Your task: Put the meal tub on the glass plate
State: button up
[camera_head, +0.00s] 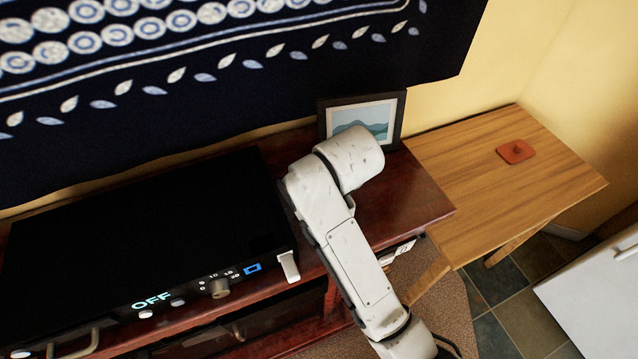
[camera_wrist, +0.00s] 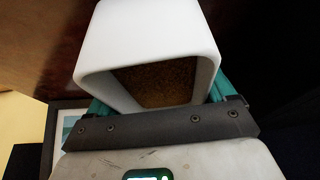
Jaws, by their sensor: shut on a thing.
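The meal tub (camera_wrist: 145,35) is a white, rounded-square tub with brown food inside, large in the wrist view. My gripper (camera_wrist: 160,95) is shut on it, with a teal finger on each side of the tub. The tub appears tilted in the wrist view, its opening toward the camera. In the head view my own arm reaches over the dark wood stand, and the gripper and tub are hidden. I see no glass plate in either view.
A black microwave (camera_head: 140,230) showing OFF sits left on the dark red stand (camera_head: 415,195). A framed picture (camera_head: 362,118) stands behind my arm. A wooden table (camera_head: 475,165) at right holds a flat red-orange piece (camera_head: 515,151) and is otherwise clear. A white cabinet (camera_head: 600,295) is lower right.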

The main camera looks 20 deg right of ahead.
jog(key=shift+s+f, duration=0.15)
jog(key=shift+f, duration=0.2)
jog(key=shift+f, duration=0.15)
jog(key=o, duration=1.1)
jog(key=shift+o, duration=0.2)
